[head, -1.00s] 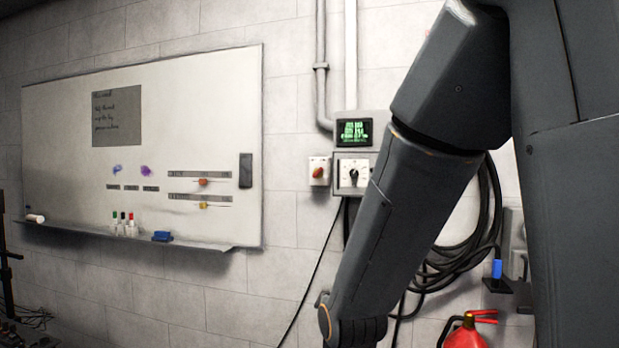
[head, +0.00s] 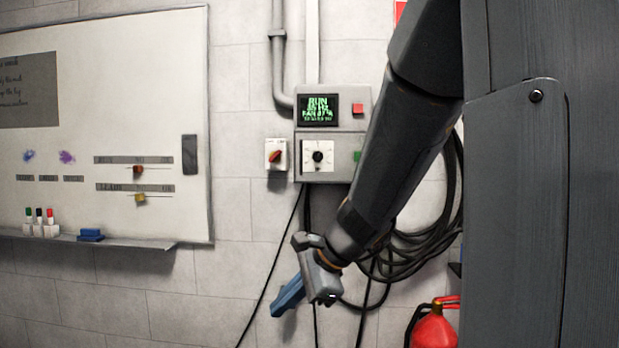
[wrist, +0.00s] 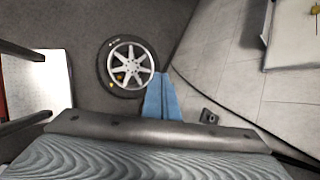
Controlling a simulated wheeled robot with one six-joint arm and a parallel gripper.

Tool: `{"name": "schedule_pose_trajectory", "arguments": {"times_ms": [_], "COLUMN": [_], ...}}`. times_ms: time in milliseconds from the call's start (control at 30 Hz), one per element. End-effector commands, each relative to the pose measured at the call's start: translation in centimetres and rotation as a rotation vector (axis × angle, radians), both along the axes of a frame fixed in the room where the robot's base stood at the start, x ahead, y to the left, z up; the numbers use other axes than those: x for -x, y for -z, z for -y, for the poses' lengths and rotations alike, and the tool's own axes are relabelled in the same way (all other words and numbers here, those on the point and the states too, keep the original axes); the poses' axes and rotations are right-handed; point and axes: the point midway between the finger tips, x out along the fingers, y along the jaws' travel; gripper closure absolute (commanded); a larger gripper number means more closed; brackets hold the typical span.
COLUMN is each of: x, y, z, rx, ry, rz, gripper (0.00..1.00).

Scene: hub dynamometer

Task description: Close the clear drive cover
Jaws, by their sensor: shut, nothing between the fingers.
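I cannot make out the clear drive cover in either view. My gripper (head: 287,298) hangs at the lower middle of the head view, its blue fingers pointing down and left, in front of the wall. In the wrist view the blue fingers (wrist: 161,97) are together and empty. They appear above bare floor, beside a spoked wheel with a black tyre (wrist: 104,72).
A control box with a lit green RUN screen (head: 318,110) and a red-handled switch (head: 276,156) are on the wall. A whiteboard (head: 150,80) is left. Black cables (head: 412,250) and a fire extinguisher (head: 436,328) are right. A white-topped structure (wrist: 48,85) stands left in the wrist view.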

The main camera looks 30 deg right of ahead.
Motion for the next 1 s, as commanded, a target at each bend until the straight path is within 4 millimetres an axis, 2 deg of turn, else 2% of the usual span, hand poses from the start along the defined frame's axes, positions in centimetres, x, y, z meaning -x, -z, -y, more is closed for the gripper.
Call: {"name": "schedule_pose_trajectory", "arguments": {"times_ms": [33,100,167,200,300,433,533,667,767,1000], "x": [-1.7,-3.8,-5.2,-5.8,-6.6,-6.5,-6.2,-6.6,-7.8,-12.3], "y": [-2.8,-7.0,-10.8,-13.3,-19.0,-24.4,-26.7,-27.7,-27.7,-27.6], "z": [2.0,4.6,7.1,8.9,13.0,17.0,18.6,19.1,18.9,18.2], "rx": [-0.113,-0.285,-0.431,-0.523,-0.727,-0.914,-0.993,-1.028,-1.029,-1.027], "ry": [0.145,0.327,0.46,0.536,0.677,0.773,0.802,0.813,0.813,0.811], "rz": [0.039,0.099,0.158,0.201,0.303,0.407,0.453,0.471,0.468,0.465], "gripper": [1.0,1.0,1.0,1.0,1.0,1.0,1.0,1.0,1.0,1.0]}}
